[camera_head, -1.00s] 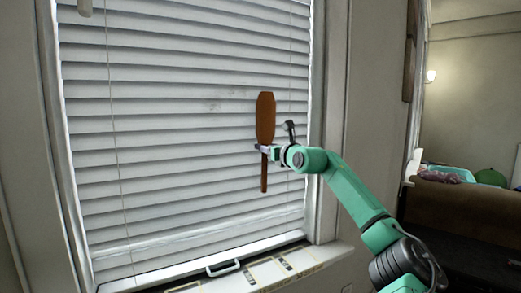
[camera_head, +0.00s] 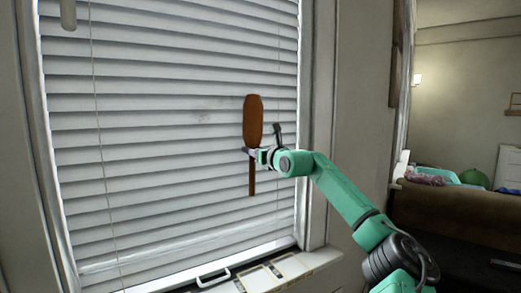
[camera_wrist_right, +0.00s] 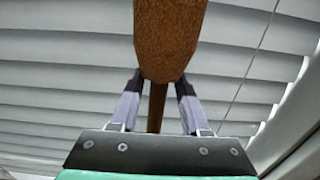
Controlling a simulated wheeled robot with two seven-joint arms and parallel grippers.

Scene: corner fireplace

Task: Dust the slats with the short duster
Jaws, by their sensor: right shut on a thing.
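The short duster (camera_head: 253,120) is brown, with a wide head at the top and a thin handle pointing down. My right gripper (camera_head: 250,151) is shut on its handle just under the head and holds it upright in front of the white slats (camera_head: 150,120). A faint grey smudge of dust (camera_head: 208,115) shows on the slats left of the duster head. In the right wrist view the duster (camera_wrist_right: 168,40) stands between the fingers (camera_wrist_right: 156,100), with slats (camera_wrist_right: 60,75) behind it. I cannot tell whether the duster touches the slats. My left gripper is not in view.
The window frame (camera_head: 312,130) rises just right of the slats. A thin cord (camera_head: 98,130) hangs down the left of the blind. A brown sofa (camera_head: 455,208) stands in the room at right.

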